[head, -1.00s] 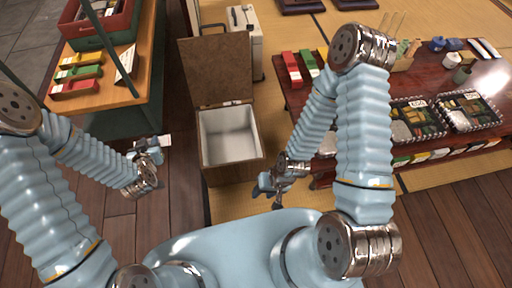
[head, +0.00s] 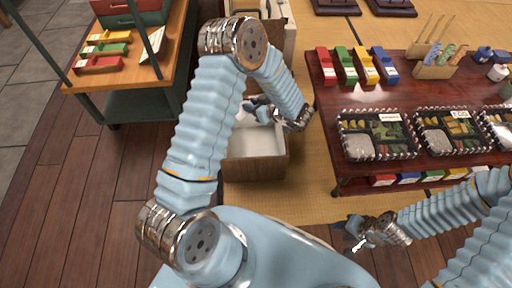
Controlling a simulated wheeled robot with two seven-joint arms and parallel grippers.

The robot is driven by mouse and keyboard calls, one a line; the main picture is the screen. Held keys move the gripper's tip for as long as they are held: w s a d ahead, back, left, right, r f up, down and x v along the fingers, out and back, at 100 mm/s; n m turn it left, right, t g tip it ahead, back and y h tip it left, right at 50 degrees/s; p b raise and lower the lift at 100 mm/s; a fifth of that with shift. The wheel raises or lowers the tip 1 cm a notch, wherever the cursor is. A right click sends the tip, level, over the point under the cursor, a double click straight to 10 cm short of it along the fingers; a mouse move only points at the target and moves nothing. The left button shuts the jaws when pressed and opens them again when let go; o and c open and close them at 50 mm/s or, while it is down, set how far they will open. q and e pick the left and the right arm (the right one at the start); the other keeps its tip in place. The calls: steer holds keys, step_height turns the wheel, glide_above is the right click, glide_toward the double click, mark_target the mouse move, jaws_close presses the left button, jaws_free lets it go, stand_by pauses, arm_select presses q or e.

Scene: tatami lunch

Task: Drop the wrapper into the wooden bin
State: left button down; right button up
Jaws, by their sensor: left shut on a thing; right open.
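The wooden bin (head: 262,167) stands open on the floor in the middle, with a pale lining inside. Its raised lid is mostly hidden behind my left arm. My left gripper (head: 254,107) is over the back part of the bin's opening, shut on the small white wrapper (head: 241,114). The wrapper shows at the gripper's left side, partly hidden by the fingers, and is hard to tell from the pale lining. My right gripper (head: 354,233) is open and empty, low over the tatami in front of the dark red table.
The dark red table (head: 432,88) on the right bears lunch trays (head: 378,136), coloured boxes (head: 363,66) and wooden holders (head: 436,69). A wooden counter (head: 172,46) with coloured packets stands at the left. Wooden floor left of the bin is clear.

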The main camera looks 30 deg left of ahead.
arm_select(q)
step_height(320, 180, down, 6)
steer(key=b, duration=0.5)
steer(key=shift+s+f+n+g+b, duration=0.15)
steer(key=shift+s+n+g+b, duration=0.1)
steer(key=shift+n+g+b, duration=0.05)
steer(key=c, duration=0.8)
jaws_free()
steer(key=shift+d, duration=0.1)
steer(key=p+v, duration=0.2)
steer(key=v, duration=1.1)
steer(key=shift+s+d+p, duration=0.15)
steer(key=shift+d+p, duration=0.2)
